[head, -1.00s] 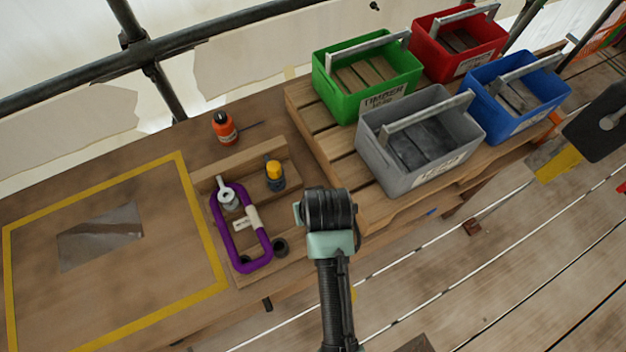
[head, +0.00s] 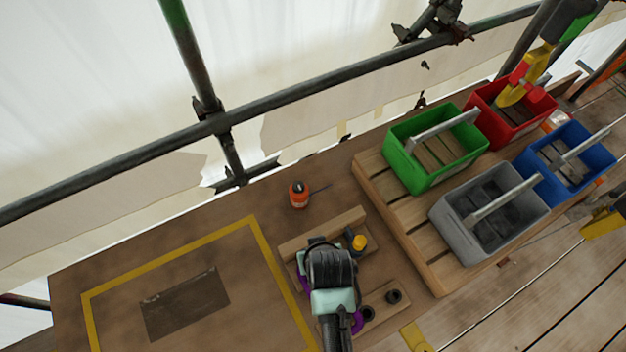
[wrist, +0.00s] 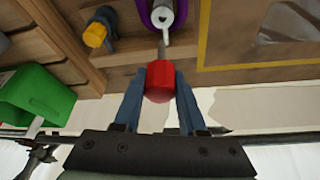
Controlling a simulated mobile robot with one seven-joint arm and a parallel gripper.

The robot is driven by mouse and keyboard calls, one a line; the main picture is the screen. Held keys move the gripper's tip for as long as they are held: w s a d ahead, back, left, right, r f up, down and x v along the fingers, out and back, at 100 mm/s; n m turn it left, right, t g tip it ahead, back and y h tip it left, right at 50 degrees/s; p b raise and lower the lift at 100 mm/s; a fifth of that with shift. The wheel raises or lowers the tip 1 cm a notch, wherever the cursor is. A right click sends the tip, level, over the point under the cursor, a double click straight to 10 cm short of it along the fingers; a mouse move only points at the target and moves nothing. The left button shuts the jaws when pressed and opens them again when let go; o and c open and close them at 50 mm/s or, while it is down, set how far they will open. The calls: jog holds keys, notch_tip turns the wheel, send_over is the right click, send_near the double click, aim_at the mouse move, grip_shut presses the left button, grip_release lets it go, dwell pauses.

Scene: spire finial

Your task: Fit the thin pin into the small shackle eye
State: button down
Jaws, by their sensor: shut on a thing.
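My gripper (wrist: 160,95) is shut on the red head of a thin pin (wrist: 160,80). The pin's thin grey shank points away from the fingers toward a pale metal eye (wrist: 162,17) at the top of the wrist view. The shank's tip appears close to the eye; I cannot tell whether it touches or enters it. The purple shackle (wrist: 144,12) curves around the eye. In the head view my arm covers most of the shackle; purple parts (head: 357,322) show beside it. The fingertips and the pin are hidden there.
A yellow-topped dark piece (head: 359,243) stands in the wooden holder beside the shackle. An orange bottle-like object (head: 299,195) is behind it. Green (head: 435,180), grey (head: 490,255), red (head: 480,98) and blue (head: 603,148) bins stand on the right. The yellow-outlined area (head: 92,315) is mostly clear.

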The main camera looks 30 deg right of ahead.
jog(key=shift+s+d+r, duration=0.1)
jog(key=shift+s+d, duration=0.05)
jog(key=shift+s, duration=0.1)
jog(key=shift+w+p, duration=0.1)
jog(key=shift+p, duration=0.2)
notch_tip(320, 180, down, 6)
jog(key=b, duration=0.4)
jog(key=shift+r, duration=0.1)
jog(key=shift+p, duration=0.3)
dwell(1.9)
jog(key=shift+f+b, duration=2.3)
jog(key=shift+f, duration=0.8)
jog(key=shift+c, duration=2)
grip_release()
